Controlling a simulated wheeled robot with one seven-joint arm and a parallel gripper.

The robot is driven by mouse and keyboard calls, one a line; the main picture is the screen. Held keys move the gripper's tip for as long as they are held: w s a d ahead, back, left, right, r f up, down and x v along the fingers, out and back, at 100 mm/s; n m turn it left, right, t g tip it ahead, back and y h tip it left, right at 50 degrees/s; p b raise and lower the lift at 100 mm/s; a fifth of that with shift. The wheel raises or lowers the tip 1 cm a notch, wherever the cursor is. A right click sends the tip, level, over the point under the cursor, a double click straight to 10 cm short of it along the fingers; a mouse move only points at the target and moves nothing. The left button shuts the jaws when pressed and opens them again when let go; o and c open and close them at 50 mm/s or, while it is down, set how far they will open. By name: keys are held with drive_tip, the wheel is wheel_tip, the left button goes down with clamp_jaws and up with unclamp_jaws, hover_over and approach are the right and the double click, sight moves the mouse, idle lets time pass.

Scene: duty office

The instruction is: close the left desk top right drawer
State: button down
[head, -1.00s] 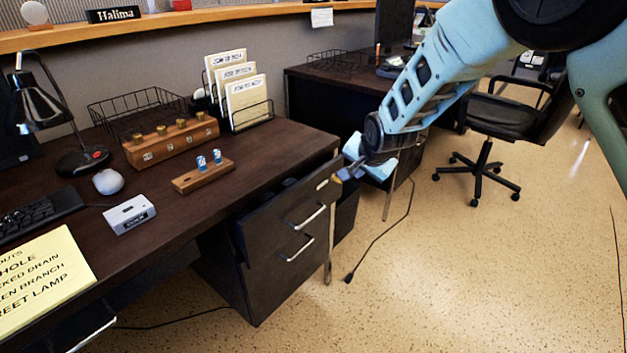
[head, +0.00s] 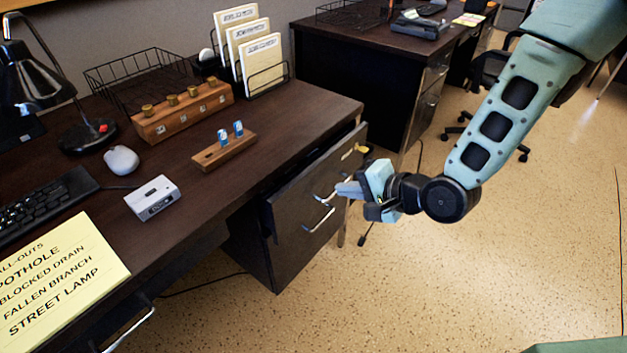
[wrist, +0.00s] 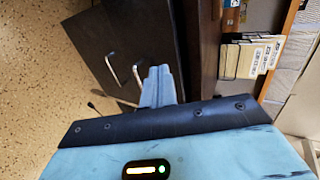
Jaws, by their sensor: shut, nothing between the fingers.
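The top right drawer (head: 311,187) of the left desk (head: 262,160) stands partly pulled out in the head view, its front clear of the desk edge. Its upper metal handle (head: 331,190) is on the front face. My gripper (head: 345,189) is shut and empty, its fingertips at the drawer front near the upper handle; I cannot tell whether they touch. In the wrist view my gripper (wrist: 157,75) points toward the drawer front (wrist: 115,35), with two handles beside it. The lower handle (head: 318,221) is just below in the head view.
On the desktop are a wooden rack (head: 182,112), a small wooden stand (head: 224,152), a grey box (head: 152,198), a mouse (head: 121,160) and a file holder (head: 268,78). A second desk (head: 375,50) stands behind. The floor (head: 480,260) to the right is open.

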sight(303, 176)
drive_tip(key=x, duration=0.2)
drive_tip(key=r+x, duration=0.1)
drive_tip(key=x, duration=0.5)
drive_tip(key=shift+w+a+r+b, duration=0.1)
drive_tip(key=shift+w+a+b, duration=0.25)
drive_tip(key=shift+a, duration=0.1)
drive_tip(key=shift+w+a, duration=0.2)
drive_tip(key=shift+a, duration=0.05)
drive_tip(key=shift+w+a, duration=0.8)
drive_tip(key=shift+a, duration=0.2)
drive_tip(key=shift+d, duration=0.1)
